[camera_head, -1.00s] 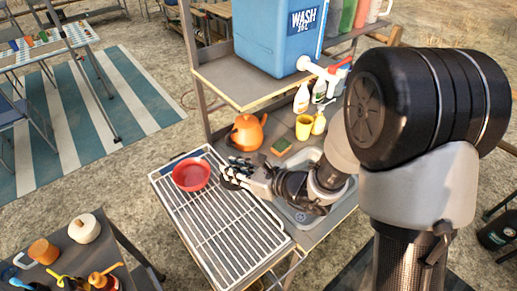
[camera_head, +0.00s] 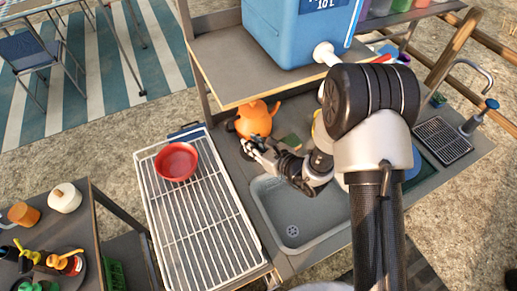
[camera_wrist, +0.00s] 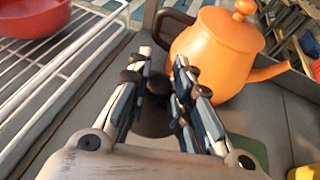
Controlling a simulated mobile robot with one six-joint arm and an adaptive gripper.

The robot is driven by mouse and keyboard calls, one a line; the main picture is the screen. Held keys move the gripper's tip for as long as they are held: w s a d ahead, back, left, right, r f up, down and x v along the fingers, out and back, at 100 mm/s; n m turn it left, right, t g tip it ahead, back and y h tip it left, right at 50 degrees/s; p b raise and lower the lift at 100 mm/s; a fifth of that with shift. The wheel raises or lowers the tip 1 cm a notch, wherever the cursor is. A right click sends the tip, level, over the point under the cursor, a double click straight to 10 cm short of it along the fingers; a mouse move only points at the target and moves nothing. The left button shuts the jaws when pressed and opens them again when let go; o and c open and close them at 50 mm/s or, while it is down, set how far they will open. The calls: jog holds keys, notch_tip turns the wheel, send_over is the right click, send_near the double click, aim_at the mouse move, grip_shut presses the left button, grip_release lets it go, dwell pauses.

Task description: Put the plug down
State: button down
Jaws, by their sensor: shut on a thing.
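My gripper (camera_head: 247,148) is over the counter strip between the drying rack and the sink, just in front of the orange kettle. In the wrist view my gripper (camera_wrist: 155,85) is shut on the plug (camera_wrist: 153,118), a dark round piece between and below the fingers. The fingers hide part of it, and I cannot tell whether it touches the counter. The sink basin (camera_head: 290,232) lies to the right of the rack, with a drain in its floor.
The orange kettle (camera_head: 256,119) stands very close beyond the fingers; it also fills the top of the wrist view (camera_wrist: 215,50). A red bowl (camera_head: 176,161) sits on the white wire rack (camera_head: 205,225). A shelf with a blue water container (camera_head: 300,35) overhangs behind.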

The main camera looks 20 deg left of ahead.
jog(key=shift+w+f+b, duration=0.1)
jog(key=shift+f+b, duration=0.5)
jog(key=shift+f, duration=1.75)
jog(key=shift+f, duration=0.1)
jog(key=c, duration=1.4)
grip_release()
jog(key=shift+c, duration=0.2)
jog(key=shift+f, duration=0.1)
jog(key=shift+r, duration=0.2)
jog(key=shift+d+r, duration=0.15)
jog(key=shift+d, duration=0.2)
jog(key=p+v, duration=0.2)
jog(key=v, duration=0.9)
jog(key=shift+s, duration=0.25)
